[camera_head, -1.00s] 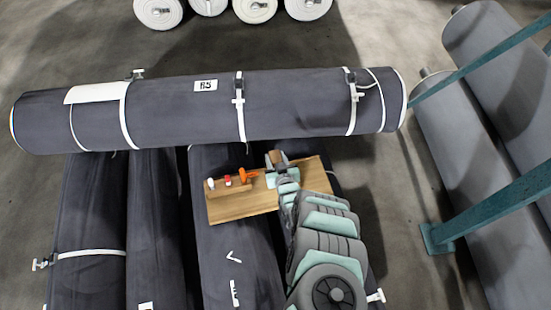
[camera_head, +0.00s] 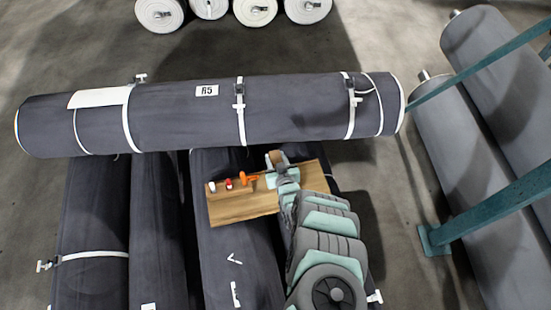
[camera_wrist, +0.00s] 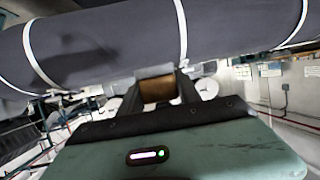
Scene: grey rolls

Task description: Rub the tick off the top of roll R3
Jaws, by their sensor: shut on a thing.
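My gripper (camera_head: 277,158) is shut on a small brown block (camera_wrist: 157,88). The block sits between the two dark fingers in the wrist view, near the front side of the roll lying across the stack. A white tick (camera_head: 234,258) is on top of a dark roll (camera_head: 215,220) in the lower row. A white label (camera_head: 236,293) below the tick is too small and turned to read, so I cannot tell that roll's name. My gripper is away from the tick, up and to the right of it.
A dark roll labelled R5 (camera_head: 300,110) lies across the lower rolls, strapped in white. A wooden board (camera_head: 245,206) with white, red and orange items lies on the rolls beneath my arm. Grey rolls and a teal frame (camera_head: 490,215) stand at right. Bare floor lies between.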

